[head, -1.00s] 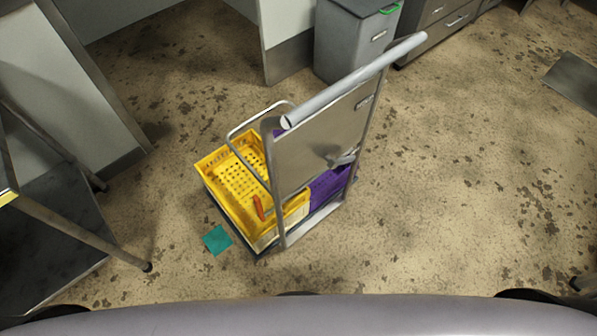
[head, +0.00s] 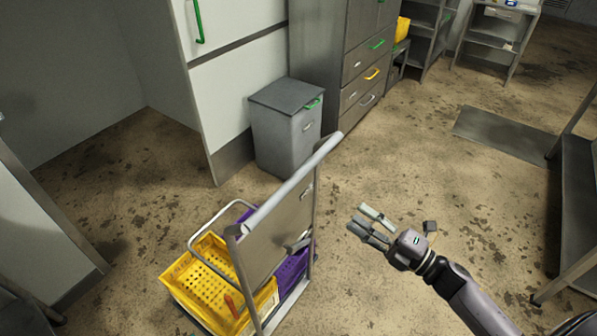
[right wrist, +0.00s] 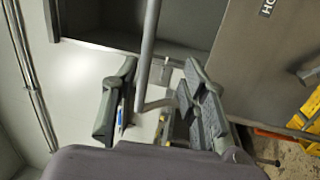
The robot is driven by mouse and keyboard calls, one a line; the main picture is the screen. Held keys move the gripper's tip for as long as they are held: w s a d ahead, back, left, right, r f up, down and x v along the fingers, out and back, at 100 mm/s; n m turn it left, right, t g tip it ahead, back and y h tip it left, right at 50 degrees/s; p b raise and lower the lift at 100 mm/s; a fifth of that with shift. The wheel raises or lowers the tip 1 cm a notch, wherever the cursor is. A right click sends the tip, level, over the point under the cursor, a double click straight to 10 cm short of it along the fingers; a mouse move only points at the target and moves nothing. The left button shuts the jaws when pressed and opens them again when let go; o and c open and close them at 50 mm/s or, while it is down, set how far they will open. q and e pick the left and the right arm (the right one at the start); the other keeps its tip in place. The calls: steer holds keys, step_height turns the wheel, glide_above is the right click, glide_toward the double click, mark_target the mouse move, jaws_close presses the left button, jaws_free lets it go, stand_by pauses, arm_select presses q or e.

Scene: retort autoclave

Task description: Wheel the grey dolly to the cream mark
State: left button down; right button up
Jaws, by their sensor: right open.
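The grey dolly (head: 272,240) stands at the lower middle of the head view, with an upright panel and a slanting push handle (head: 292,186). It carries a yellow crate (head: 205,278) and a purple crate (head: 292,270). My right gripper (head: 358,219) is open and empty, to the right of the handle and apart from it. In the right wrist view the open fingers (right wrist: 160,105) show with a grey bar beyond them, probably the handle. The dolly panel (right wrist: 255,55) is at the right there. No cream mark is visible. My left gripper is out of view.
A grey drawer unit (head: 286,125) stands beyond the dolly, beside a white cabinet (head: 235,90) and tall steel drawers (head: 365,80). A dark metal table (head: 580,190) is at the right edge. A grey floor plate (head: 500,132) lies near it. The floor between is clear.

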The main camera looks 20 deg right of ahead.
mark_target(304, 177)
steer(key=shift+n+y, duration=0.5)
steer(key=shift+n, duration=0.1)
steer(key=p+x, duration=0.1)
steer(key=x, duration=0.4)
steer(key=p+x, duration=0.2)
steer(key=x, duration=0.4)
steer(key=r+p+x, duration=0.1)
steer(key=p+x, duration=0.1)
steer(key=x, duration=0.4)
steer(key=shift+s+a, duration=0.3)
steer(key=shift+s, duration=0.15)
steer(key=shift+w+a+r, duration=0.1)
steer(key=shift+w+a, duration=0.25)
steer(key=shift+w, duration=0.05)
steer(key=shift+c, duration=0.4)
jaws_close()
